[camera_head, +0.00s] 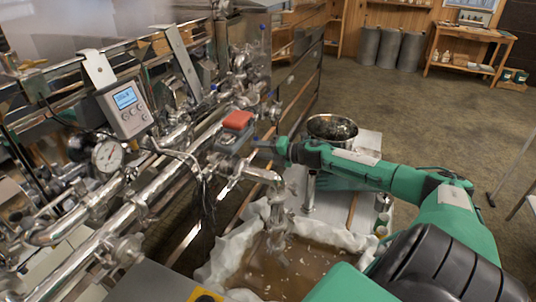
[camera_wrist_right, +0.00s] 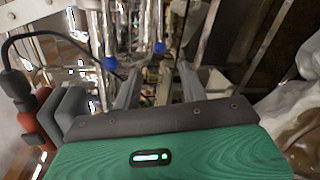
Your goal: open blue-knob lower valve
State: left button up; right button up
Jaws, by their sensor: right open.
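Two small blue knobs show in the right wrist view: one at the left (camera_wrist_right: 109,63) and one nearer the middle (camera_wrist_right: 160,47), both on shiny metal pipework. I cannot tell for sure which belongs to the lower valve. My right gripper (camera_wrist_right: 158,85) is open, its two grey fingers pointing at the pipes with nothing seen between them. The knobs appear beyond the fingertips, apart from them. In the head view my right gripper (camera_head: 262,149) is beside the pipes, just right of a red-topped grey box, and partly hides what lies behind it. My left gripper is not in view.
The red-topped box (camera_head: 237,121) sits close to my right gripper. A grey display unit (camera_head: 126,107) and a round gauge (camera_head: 108,154) are on the pipes at left. Below the spout is a cloth-lined tub of brown liquid (camera_head: 282,266). A metal pot (camera_head: 332,128) stands behind my right arm.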

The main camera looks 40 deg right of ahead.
jog(key=shift+b+v, duration=0.35)
jog(key=shift+v, duration=0.85)
